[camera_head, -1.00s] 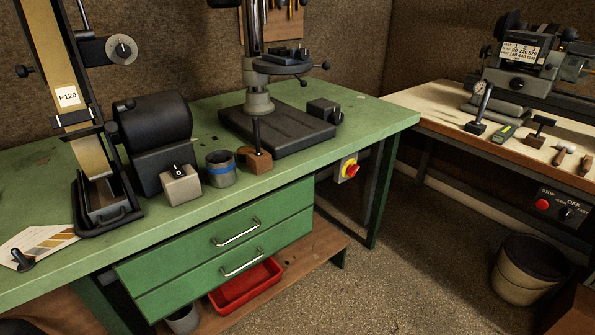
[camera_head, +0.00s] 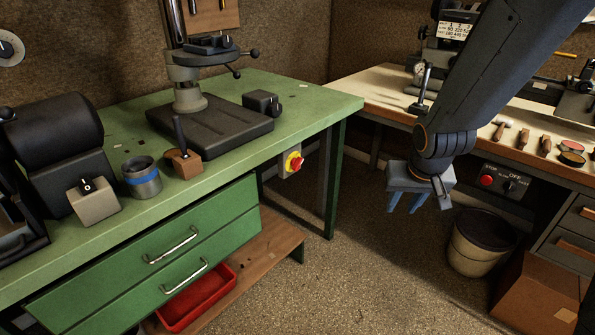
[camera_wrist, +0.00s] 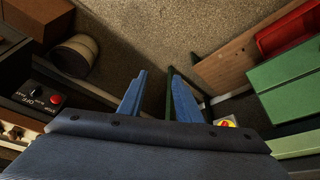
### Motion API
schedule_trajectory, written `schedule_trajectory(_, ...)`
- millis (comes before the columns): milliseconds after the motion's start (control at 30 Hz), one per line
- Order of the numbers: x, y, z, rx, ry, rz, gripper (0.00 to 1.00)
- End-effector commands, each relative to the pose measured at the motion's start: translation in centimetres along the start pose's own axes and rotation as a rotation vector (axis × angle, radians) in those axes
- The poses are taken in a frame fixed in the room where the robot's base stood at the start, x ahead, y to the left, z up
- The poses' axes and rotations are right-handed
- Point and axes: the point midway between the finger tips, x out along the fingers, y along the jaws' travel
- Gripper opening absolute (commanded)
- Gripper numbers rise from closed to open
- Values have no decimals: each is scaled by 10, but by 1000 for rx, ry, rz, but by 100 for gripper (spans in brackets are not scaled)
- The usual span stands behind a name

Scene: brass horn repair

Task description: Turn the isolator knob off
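The isolator knob (camera_head: 294,161) is a red knob on a yellow plate. It sits on a grey box below the right end of the green bench top. My gripper (camera_head: 404,211) is to the right of the knob and apart from it, over the floor between the two benches. Its blue fingers point down, spread, with nothing between them. In the wrist view the finger gap (camera_wrist: 157,72) is empty. The knob (camera_wrist: 227,123) shows there just beyond the gripper's right edge, partly hidden. Its exact turn angle is too small to tell.
The green bench (camera_head: 313,105) has a drill stand (camera_head: 210,125) on it and drawers below. The pale bench (camera_head: 372,92) stands right, with a switch panel (camera_head: 498,182) under its top. A bin (camera_head: 480,243) and a cardboard box (camera_head: 535,300) are on the floor. Floor before the knob is open.

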Motion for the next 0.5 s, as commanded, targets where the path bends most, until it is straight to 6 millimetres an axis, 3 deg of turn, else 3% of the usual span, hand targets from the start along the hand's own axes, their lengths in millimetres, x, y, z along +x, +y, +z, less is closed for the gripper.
schedule_trajectory(33,31,-7,-28,-4,75,-22,31)
schedule_trajectory(100,61,-20,-70,-2,197,-69,31)
schedule_trajectory(233,108,-55,-133,7,397,-219,31)
schedule_trajectory(400,153,-111,-182,33,589,-509,31)
schedule_trajectory(500,169,-143,-192,52,654,-707,31)
